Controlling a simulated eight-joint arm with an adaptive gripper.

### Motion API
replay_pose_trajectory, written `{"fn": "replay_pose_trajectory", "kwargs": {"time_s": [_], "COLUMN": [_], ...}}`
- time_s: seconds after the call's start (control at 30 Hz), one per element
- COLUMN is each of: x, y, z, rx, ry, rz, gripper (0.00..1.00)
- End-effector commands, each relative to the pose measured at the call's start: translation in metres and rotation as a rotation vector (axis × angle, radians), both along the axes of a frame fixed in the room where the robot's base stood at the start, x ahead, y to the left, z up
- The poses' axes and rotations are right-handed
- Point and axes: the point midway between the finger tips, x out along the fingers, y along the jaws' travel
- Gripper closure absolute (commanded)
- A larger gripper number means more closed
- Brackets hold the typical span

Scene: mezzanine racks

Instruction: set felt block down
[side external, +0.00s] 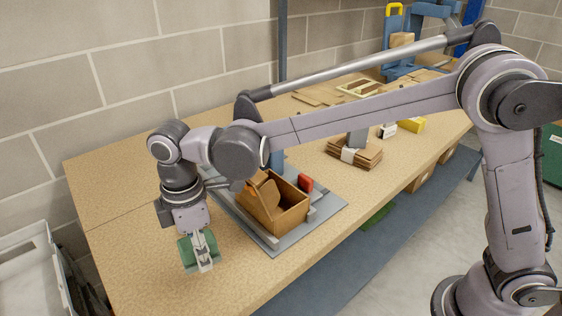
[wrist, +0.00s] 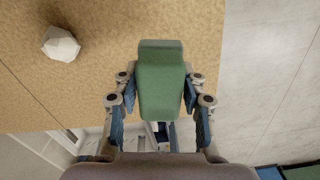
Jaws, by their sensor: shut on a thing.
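The green felt block (side external: 187,254) is held between the fingers of my gripper (side external: 203,262) at the near left end of the workbench. In the wrist view the felt block (wrist: 161,80) lies lengthwise between the two fingers of my gripper (wrist: 160,95), which are shut on its sides. Its far end sticks out past the fingertips. Part of the block is hidden by a finger in the side view. I cannot tell whether its underside touches the bench top (side external: 130,262).
An open brown box (side external: 287,222) stands on a grey plate (side external: 330,207) right of my gripper, with a red item (side external: 306,183) beside it. A strapped cardboard stack (side external: 354,154) lies farther back. A white faceted object (wrist: 61,44) is on the bench. Bare bench surrounds the block.

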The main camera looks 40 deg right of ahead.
Motion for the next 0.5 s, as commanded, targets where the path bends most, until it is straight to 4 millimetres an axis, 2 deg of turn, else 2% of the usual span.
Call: {"fn": "replay_pose_trajectory", "kwargs": {"time_s": [0.5], "x": [0.0], "y": [0.0], "z": [-0.058], "rx": [0.0], "ry": [0.0], "rz": [0.0], "gripper": [0.91]}}
